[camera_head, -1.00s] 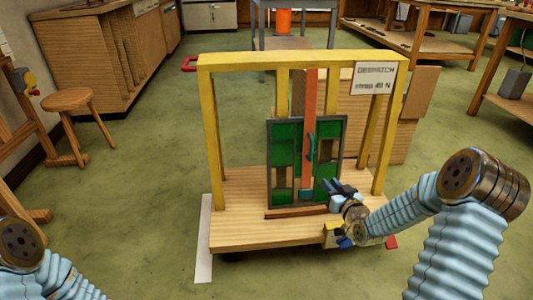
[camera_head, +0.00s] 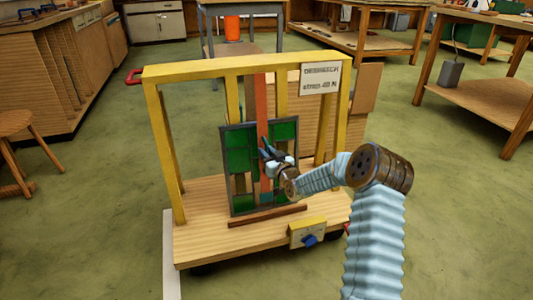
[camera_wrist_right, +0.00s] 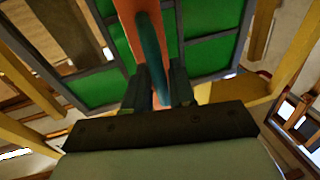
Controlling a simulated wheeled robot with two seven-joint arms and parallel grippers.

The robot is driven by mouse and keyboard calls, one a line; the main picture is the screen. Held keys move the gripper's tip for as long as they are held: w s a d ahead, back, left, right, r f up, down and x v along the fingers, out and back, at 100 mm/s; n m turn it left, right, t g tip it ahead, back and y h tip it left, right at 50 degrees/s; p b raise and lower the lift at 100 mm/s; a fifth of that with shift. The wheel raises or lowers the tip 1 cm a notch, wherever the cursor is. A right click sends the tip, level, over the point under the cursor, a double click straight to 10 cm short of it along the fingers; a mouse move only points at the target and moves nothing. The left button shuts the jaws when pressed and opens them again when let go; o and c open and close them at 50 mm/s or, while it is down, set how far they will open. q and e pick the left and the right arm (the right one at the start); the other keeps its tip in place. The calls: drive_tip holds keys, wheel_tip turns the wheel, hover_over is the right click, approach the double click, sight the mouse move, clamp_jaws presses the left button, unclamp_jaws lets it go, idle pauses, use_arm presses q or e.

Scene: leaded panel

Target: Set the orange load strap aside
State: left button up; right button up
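The orange load strap (camera_head: 262,98) runs upright from the yellow frame's top beam down in front of the green leaded panel (camera_head: 238,161). In the right wrist view the strap (camera_wrist_right: 128,16) shows at the top, with a teal handle (camera_wrist_right: 152,55) on its face. My right gripper (camera_head: 276,152) is at the strap, in front of the panel. In the wrist view its fingers (camera_wrist_right: 158,90) stand apart on both sides of the handle's lower part; I see no clear grip. The gripper hides part of the strap. My left gripper is out of view.
The yellow frame (camera_head: 160,150) stands on a wooden cart (camera_head: 200,240) with a ledge (camera_head: 267,216) before the panel. A yellow box with a blue knob (camera_head: 307,233) sits at the cart's front edge. Open floor lies to the right.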

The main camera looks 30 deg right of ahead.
drive_tip(key=shift+w, duration=0.25)
clamp_jaws()
